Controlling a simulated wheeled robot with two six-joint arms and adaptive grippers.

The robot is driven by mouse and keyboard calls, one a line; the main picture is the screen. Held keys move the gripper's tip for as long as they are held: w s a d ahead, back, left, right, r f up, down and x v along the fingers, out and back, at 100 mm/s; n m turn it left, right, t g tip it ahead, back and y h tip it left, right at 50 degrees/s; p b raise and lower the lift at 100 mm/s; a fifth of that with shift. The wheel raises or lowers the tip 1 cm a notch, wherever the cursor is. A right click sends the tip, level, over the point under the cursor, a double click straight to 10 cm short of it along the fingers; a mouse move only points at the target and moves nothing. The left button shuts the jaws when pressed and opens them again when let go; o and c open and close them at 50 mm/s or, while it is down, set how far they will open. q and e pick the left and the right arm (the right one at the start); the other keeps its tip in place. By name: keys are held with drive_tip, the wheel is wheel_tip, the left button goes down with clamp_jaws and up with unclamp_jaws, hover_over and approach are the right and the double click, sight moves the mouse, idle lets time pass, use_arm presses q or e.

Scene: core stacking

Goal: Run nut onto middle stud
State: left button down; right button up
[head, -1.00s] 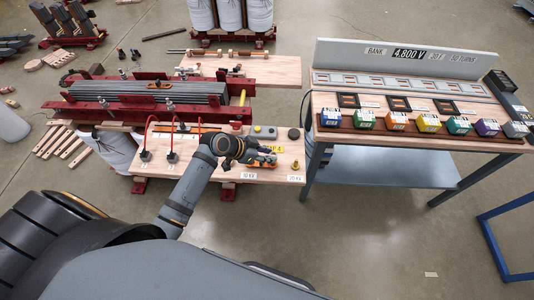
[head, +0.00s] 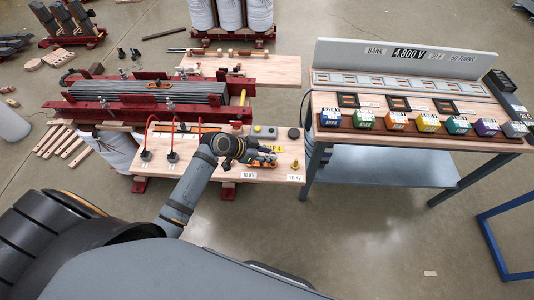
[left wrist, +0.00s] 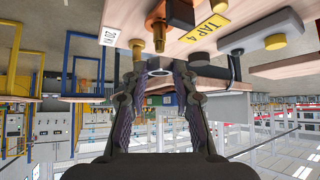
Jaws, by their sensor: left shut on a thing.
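My left gripper (head: 258,155) is over the front right of the wooden bench board (head: 215,172), by the orange-brown base (head: 263,165). In the left wrist view, which is upside down, its fingers (left wrist: 157,75) are shut on a small grey nut (left wrist: 154,65). A brass stud (left wrist: 159,38) on an orange-brown base (left wrist: 178,14) points toward the nut. The nut shows just past the stud's tip; I cannot tell whether they touch. Another brass stud (head: 295,166) stands at the board's right end. My right gripper is not in view.
A yellow TAP 4 label (left wrist: 208,27) and a grey box with a yellow knob (left wrist: 262,48) are close to the gripper. Red-clamped core laminations (head: 150,95) lie behind. A side table (head: 400,143) with coloured boxes stands right, across a gap.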

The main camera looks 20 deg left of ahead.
sight(266, 166)
use_arm(q)
drive_tip(key=shift+r, duration=0.1)
drive_tip(key=shift+f+b, duration=1.35)
drive_tip(key=shift+f, duration=0.9)
drive_tip(key=c, duration=1)
unclamp_jaws()
drive_tip(key=shift+a+r, duration=0.1)
drive_tip(key=shift+v, duration=5.9)
